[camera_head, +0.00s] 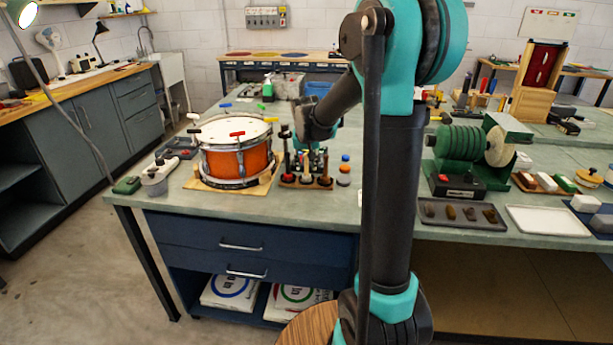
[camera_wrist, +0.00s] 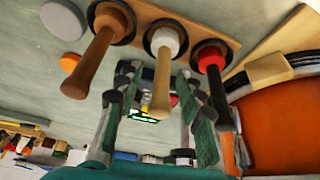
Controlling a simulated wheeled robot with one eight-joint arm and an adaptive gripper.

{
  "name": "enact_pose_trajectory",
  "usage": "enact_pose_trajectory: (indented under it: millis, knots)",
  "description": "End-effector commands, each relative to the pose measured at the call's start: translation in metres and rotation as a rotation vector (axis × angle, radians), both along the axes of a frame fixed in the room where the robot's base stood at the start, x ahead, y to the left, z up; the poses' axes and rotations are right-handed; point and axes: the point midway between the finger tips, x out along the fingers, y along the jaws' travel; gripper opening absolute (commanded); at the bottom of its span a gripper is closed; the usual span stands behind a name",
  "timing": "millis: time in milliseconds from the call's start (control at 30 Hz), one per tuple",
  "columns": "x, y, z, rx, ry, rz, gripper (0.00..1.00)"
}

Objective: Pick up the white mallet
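The white mallet (camera_wrist: 161,84) stands in the middle of a wooden rack (camera_wrist: 142,20), between two others in the wrist view. Its white head sits in a dark ring and its pale wooden handle points toward the camera. My gripper (camera_wrist: 158,76) is open, with one finger on each side of this handle. Whether either finger touches it cannot be told. In the head view my gripper (camera_head: 304,146) is above the rack (camera_head: 305,185), and the mallet there is small and partly hidden.
A brown mallet (camera_wrist: 97,60) and a red-headed mallet (camera_wrist: 214,85) stand close on either side. An orange drum (camera_head: 238,163) is left of the rack in the head view. Small stacked discs (camera_head: 344,170) are right of it. Bare bench lies in front.

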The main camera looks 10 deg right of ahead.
Motion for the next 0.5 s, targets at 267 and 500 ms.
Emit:
enact_pose_trajectory:
  millis: [267,500]
  knots:
    - [0.0027,-0.0007,-0.0076,0.0,0.0,0.0,0.38]
    - [0.0027,-0.0008,-0.0073,0.0,0.0,0.0,0.17]
